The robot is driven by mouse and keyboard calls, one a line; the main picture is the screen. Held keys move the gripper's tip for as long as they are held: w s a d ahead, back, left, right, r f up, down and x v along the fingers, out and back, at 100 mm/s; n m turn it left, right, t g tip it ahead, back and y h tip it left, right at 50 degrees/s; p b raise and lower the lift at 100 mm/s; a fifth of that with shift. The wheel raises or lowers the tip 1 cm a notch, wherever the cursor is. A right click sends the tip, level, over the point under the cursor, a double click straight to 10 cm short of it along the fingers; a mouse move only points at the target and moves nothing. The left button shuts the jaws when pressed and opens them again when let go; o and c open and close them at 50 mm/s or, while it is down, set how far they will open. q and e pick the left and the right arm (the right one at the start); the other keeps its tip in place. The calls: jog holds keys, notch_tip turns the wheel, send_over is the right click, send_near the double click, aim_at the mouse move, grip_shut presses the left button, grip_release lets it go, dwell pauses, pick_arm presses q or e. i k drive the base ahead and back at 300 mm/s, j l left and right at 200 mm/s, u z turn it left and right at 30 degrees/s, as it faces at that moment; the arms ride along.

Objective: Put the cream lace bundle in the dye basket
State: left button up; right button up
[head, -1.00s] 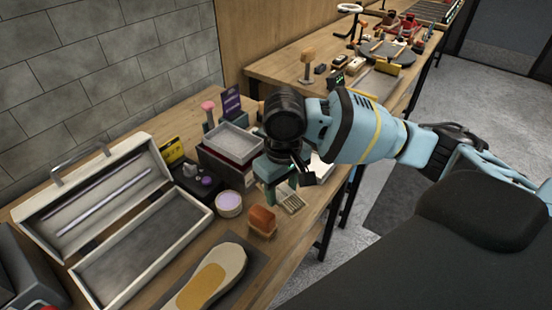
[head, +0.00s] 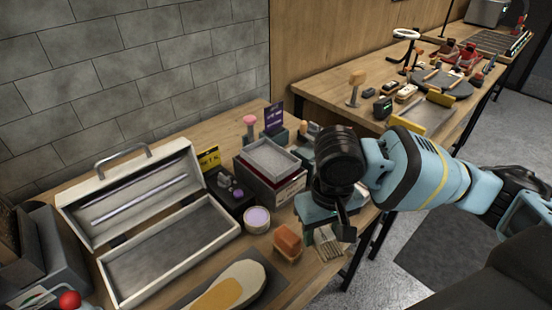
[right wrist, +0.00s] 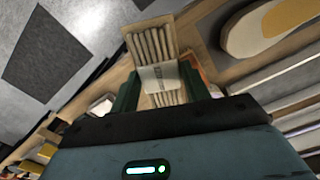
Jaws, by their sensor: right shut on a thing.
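The cream lace bundle (head: 328,243) is a flat pack of pale parallel cords with a paper band. It sits between the fingers of my right gripper (head: 324,234), near the front edge of the bench. In the right wrist view, the gripper (right wrist: 160,90) is shut on the bundle (right wrist: 150,46), which sticks out past the dark green fingertips. An open grey tray (head: 272,157) on a dark red box stands left of and behind the gripper. A purple sign (head: 274,118) stands behind it; I cannot tell which container is the dye basket. My left gripper is not in view.
An orange brush (head: 288,239) stands just left of the gripper, with a round lilac tin (head: 257,219) beyond it. An open white toolbox (head: 170,262) fills the bench's left. A shoe sole (head: 228,287) lies in front. A second bench (head: 330,85) holds tools.

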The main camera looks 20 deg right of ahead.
aim_at(270, 161)
jog(key=l, duration=0.75)
jog(key=i+l, duration=0.15)
jog(key=l, duration=0.65)
jog(key=u, duration=1.2)
jog(key=i, duration=0.45)
